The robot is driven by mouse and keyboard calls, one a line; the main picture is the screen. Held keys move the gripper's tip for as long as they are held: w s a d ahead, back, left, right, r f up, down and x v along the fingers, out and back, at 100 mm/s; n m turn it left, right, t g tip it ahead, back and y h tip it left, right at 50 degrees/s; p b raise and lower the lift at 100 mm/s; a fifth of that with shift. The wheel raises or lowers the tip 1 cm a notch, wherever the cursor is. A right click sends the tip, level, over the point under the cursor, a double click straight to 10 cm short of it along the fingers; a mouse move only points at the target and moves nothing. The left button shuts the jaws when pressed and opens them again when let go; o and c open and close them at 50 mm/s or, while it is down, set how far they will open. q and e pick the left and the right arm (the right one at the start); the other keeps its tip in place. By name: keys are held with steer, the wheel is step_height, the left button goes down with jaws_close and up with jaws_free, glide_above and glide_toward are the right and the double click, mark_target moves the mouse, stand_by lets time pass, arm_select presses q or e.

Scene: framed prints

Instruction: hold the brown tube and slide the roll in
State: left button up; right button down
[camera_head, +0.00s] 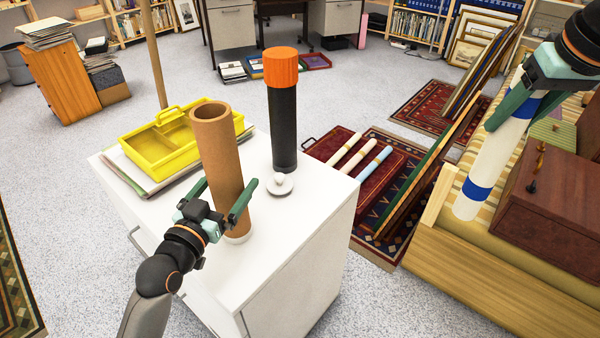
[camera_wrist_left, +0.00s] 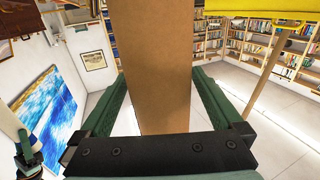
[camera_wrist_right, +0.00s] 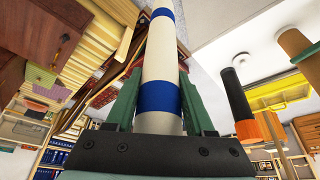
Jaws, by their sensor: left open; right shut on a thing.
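The brown tube (camera_head: 217,160) stands upright on the white cabinet top, its open end up. My left gripper (camera_head: 222,200) is open, with one finger on each side of the tube's lower part; the tube also fills the middle of the left wrist view (camera_wrist_left: 155,60). My right gripper (camera_head: 518,95) is shut on the roll (camera_head: 490,165), a white roll with blue bands, held tilted at the right above the bench. The roll also shows in the right wrist view (camera_wrist_right: 160,55). The roll is well apart from the tube.
A black tube with an orange cap (camera_head: 283,125) stands behind the brown tube, near a small white lid (camera_head: 280,186). A yellow caddy (camera_head: 165,148) lies left of it on flat folders. A wooden bench (camera_head: 500,270) with a brown box (camera_head: 555,205) is at right. More rolls (camera_head: 360,158) lie beyond the cabinet.

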mark_target(218, 198)
arm_select(q)
steer(key=shift+x, duration=1.15)
steer(key=shift+c, duration=0.2)
steer(key=c, duration=1.5)
steer(key=shift+c, duration=0.2)
steer(key=o, duration=1.6)
steer(key=shift+s, duration=0.1)
steer(key=v, duration=1.2)
